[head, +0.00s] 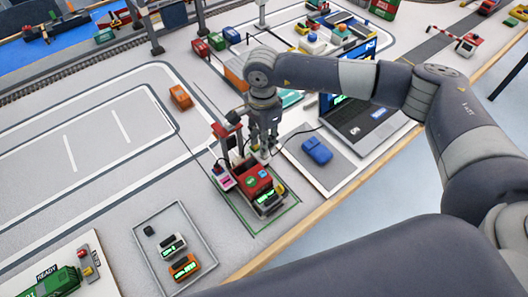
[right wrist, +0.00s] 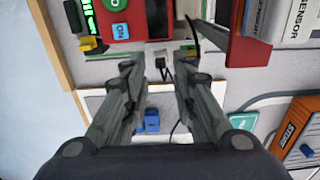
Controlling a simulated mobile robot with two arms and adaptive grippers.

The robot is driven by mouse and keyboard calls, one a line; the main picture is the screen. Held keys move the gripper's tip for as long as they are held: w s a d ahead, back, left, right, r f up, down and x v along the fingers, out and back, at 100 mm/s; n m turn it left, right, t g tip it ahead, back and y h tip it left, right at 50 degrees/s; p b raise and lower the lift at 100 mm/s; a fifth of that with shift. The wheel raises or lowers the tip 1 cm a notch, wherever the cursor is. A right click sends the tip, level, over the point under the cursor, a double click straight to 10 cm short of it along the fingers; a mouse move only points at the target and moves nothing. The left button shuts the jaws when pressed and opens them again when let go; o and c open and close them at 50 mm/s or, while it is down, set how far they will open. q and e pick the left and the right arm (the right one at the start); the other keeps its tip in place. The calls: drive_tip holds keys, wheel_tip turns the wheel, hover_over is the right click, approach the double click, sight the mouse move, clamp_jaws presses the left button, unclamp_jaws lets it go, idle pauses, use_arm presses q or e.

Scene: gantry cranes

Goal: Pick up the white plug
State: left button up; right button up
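In the right wrist view a small white plug (right wrist: 162,70) sits between the fingertips of my right gripper (right wrist: 163,66), near the edge of the red device. The fingers stand apart, with gaps beside the plug, so the gripper looks open. A dark cable runs close by the plug. In the head view my right gripper (head: 266,148) points down just behind the red device (head: 256,181) and hides most of the plug's surroundings. I cannot make out the plug clearly there. My left gripper does not show.
A tray (head: 150,221) with small devices lies front left. An orange block (head: 181,97) stands further back. The table's front edge is close, and the left-hand surface is mostly clear.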

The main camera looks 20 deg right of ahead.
drive_tip(key=shift+f+p, duration=0.45)
drive_tip(key=shift+f, duration=0.2)
wheel_tip(320, 180, down, 4)
drive_tip(key=shift+d+r+p, duration=0.15)
drive_tip(key=shift+r+p, duration=0.05)
drive_tip(key=shift+p, duration=0.6)
drive_tip(key=shift+w+f, duration=0.1)
drive_tip(key=shift+f, duration=0.35)
drive_tip(key=shift+c, duration=0.6)
clamp_jaws()
